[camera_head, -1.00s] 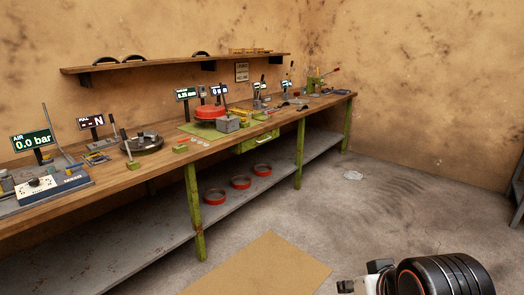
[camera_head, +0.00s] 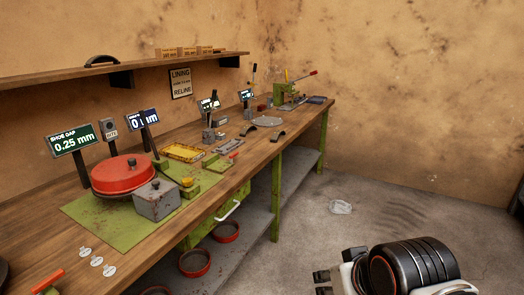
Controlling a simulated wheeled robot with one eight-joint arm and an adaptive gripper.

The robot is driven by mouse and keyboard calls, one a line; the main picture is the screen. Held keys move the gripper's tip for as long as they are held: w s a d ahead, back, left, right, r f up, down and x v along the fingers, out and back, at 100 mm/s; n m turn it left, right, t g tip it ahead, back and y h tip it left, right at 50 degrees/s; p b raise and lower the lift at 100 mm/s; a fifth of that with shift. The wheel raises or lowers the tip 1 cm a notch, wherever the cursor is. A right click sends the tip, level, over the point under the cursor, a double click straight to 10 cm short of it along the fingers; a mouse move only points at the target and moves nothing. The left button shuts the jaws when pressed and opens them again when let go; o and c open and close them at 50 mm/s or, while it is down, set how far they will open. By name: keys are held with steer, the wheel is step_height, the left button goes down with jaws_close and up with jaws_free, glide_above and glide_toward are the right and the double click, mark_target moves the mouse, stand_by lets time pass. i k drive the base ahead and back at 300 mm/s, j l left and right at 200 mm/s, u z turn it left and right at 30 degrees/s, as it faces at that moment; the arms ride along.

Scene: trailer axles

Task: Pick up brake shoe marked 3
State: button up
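Two small dark curved pieces that look like brake shoes lie on the wooden bench, one further left (camera_head: 248,129) and one nearer the front edge (camera_head: 277,136). Another dark curved shoe (camera_head: 102,61) stands on the wall shelf at the upper left. No number can be read on any of them from here. My gripper (camera_head: 322,283) shows at the bottom edge, low in front of the bench and well apart from all the shoes. Its dark fingertips are small and partly cut off, so its opening is unclear. I see nothing held in it.
The bench (camera_head: 235,181) carries a red drum (camera_head: 123,174) on a green mat (camera_head: 80,208), a grey block (camera_head: 156,200), a yellow tray (camera_head: 183,153) and a green press (camera_head: 290,95). Red rings (camera_head: 195,263) lie on the lower shelf. Open concrete floor lies at the right.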

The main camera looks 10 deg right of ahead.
mark_target(275, 135)
steer(key=i+j+z, duration=0.15)
steer(key=i, duration=0.25)
steer(key=i+j+z, duration=0.2)
steer(key=i, duration=0.15)
steer(key=i+j+z, duration=0.15)
steer(key=i, duration=0.25)
